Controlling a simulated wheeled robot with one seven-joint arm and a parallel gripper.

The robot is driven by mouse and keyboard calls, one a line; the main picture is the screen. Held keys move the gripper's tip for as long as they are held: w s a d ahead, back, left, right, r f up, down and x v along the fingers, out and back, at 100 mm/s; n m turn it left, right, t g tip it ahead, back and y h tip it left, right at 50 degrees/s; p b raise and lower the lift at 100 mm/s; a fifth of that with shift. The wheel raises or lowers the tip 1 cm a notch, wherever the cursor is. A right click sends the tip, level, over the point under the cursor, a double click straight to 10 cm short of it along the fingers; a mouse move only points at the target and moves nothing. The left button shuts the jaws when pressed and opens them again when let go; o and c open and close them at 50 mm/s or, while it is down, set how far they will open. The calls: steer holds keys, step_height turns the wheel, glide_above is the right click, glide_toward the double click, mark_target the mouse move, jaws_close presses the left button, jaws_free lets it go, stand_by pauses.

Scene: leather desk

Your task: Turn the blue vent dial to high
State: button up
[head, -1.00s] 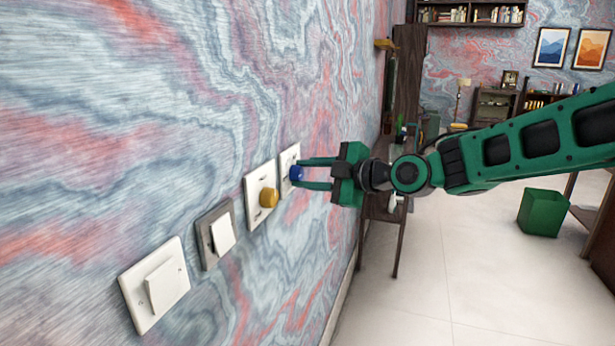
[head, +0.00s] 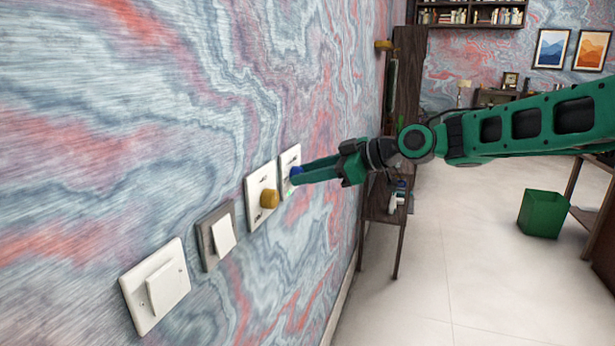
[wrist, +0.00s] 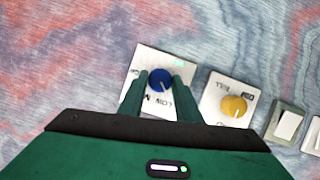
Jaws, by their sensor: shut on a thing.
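The blue vent dial (wrist: 159,79) sits on a white wall plate (wrist: 146,58) with printed marks; "LOW" is readable beside it in the wrist view. A white pointer line on the dial faces the lower side of that view. My gripper (wrist: 158,84) is shut on the dial, one finger on each side. In the head view, my green gripper (head: 296,177) reaches the plate (head: 290,160) from the right and hides most of the dial (head: 297,171).
A plate with a yellow dial (head: 269,198) is close beside the blue one, also seen in the wrist view (wrist: 233,106). Two rocker switches, one grey-framed (head: 220,236) and one white (head: 160,287), follow nearer. A dark table (head: 400,225) stands beyond.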

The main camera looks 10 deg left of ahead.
steer(key=m+g+y, duration=0.2)
steer(key=m, duration=0.5)
steer(key=w+f+m+g+y, duration=0.1)
steer(key=m+g+y, duration=0.1)
steer(key=m, duration=0.5)
steer(key=f+m+g+y, duration=0.1)
steer(key=m+g+y, duration=0.1)
steer(key=m, duration=0.6)
steer(key=shift+w+d+g+y, duration=0.25)
steer(key=shift+w+g+y, duration=0.05)
stand_by(0.4)
steer(key=shift+m, duration=0.3)
steer(key=o, duration=1.1)
steer(key=shift+c, duration=0.2)
steer(key=shift+s+a+r, duration=0.1)
steer(key=v, duration=1.1)
